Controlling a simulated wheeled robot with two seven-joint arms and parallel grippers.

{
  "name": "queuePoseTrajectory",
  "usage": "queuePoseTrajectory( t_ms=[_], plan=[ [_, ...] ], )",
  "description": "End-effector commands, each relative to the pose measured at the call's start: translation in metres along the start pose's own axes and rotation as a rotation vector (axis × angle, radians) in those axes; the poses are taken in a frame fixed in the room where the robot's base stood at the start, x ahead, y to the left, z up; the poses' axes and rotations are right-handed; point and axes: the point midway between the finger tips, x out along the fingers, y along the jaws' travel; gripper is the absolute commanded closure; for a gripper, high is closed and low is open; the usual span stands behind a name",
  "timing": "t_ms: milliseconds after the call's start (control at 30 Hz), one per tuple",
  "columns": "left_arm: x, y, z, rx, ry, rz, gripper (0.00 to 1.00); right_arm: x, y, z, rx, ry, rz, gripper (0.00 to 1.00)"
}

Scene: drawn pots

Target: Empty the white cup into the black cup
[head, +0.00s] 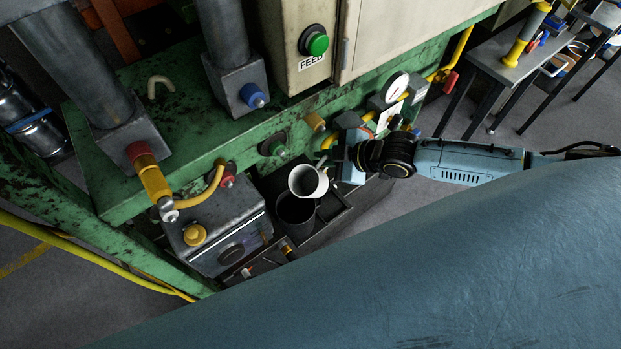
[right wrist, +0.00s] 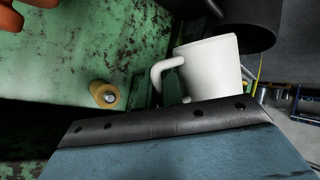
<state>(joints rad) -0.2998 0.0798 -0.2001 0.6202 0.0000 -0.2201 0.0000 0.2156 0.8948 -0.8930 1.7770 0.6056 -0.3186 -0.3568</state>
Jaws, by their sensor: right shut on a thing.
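The white cup (head: 318,188) is in the grasp of my right gripper (head: 330,165), just above and partly overlapping the black cup (head: 296,213) in the head view. Its mouth faces up toward the camera; its inside looks grey, and I cannot tell what it holds. My left gripper is out of view.
The dark tray (head: 345,212) sits beside a grey metal box (head: 228,215) with a yellow knob. Behind is a green machine frame (head: 225,140) with knobs and a gauge (head: 397,87). My own blue body covers the lower right. Open floor lies right of the tray.

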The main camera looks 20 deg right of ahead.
Motion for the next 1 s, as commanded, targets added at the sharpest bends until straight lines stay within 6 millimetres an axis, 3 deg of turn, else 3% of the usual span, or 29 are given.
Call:
queuePoseTrajectory(
  t_ms=[1000],
  plan=[
    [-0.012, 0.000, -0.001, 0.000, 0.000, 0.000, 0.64, -0.002, 0.001, -0.005, -0.052, -0.038, 0.023, 1.00]
  ],
)
